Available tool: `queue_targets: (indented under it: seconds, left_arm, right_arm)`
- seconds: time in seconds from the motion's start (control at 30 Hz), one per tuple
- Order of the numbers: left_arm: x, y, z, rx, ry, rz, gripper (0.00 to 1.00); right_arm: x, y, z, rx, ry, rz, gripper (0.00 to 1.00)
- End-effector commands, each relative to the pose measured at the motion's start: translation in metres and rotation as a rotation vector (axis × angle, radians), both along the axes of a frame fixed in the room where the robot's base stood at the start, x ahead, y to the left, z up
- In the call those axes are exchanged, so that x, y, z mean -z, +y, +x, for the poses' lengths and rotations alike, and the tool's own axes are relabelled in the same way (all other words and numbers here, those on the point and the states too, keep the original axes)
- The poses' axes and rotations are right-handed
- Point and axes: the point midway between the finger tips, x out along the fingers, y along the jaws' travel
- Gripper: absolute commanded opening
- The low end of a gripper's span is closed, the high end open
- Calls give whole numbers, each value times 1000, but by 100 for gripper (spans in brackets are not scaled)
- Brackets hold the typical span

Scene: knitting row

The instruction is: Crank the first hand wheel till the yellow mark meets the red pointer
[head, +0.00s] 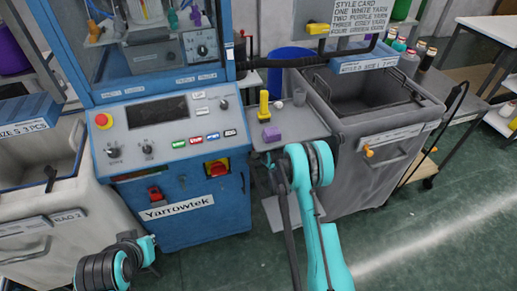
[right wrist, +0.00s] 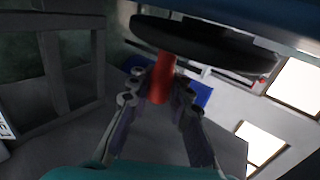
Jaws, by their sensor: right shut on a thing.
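In the right wrist view a dark, round-rimmed wheel (right wrist: 205,45) crosses the top, seen nearly edge-on. A red cylindrical handle (right wrist: 162,68) sticks out from it toward me. My right gripper (right wrist: 159,97) has its two fingers on either side of this handle and is shut on it. In the head view my right arm rises at the centre, but I cannot make out its gripper. I cannot make out a yellow mark or a red pointer on the wheel in either view. My left arm is at the lower left of the head view; its gripper does not show.
A blue Yarrowtek machine (head: 225,205) with a control panel stands at left centre. Beside it a grey shelf (head: 300,122) holds a yellow spool (head: 263,104) and a purple block (head: 272,134). Grey bins stand left and right (head: 375,150). Green floor is clear at lower right.

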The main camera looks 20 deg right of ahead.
Motion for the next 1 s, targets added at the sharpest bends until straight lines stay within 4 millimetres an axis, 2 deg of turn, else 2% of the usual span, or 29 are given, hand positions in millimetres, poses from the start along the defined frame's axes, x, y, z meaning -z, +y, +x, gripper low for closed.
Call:
queue_targets:
  seconds: [0.07, 0.1, 0.17, 0.2, 0.57, 0.9, 1.0]
  left_arm:
    - [0, 0, 0, 0, 0, 0, 0]
    - [0, 0, 0, 0, 0, 0, 0]
    - [0, 0, 0, 0, 0, 0, 0]
    - [0, 0, 0, 0, 0, 0, 0]
    - [0, 0, 0, 0, 0, 0, 0]
    - [0, 0, 0, 0, 0, 0, 0]
    - [0, 0, 0, 0, 0, 0, 0]
  right_arm:
    - [0, 0, -1, -1, 1, 1, 0]
    - [0, 0, -1, -1, 1, 1, 20]
    - [0, 0, -1, -1, 1, 1, 36]
    - [0, 0, -1, -1, 1, 1, 39]
    - [-4, 0, -6, 0, 1, 0, 39]
    - [-34, -2, -52, 1, 1, 1, 39]
    - [-39, -2, -60, 1, 1, 1, 39]
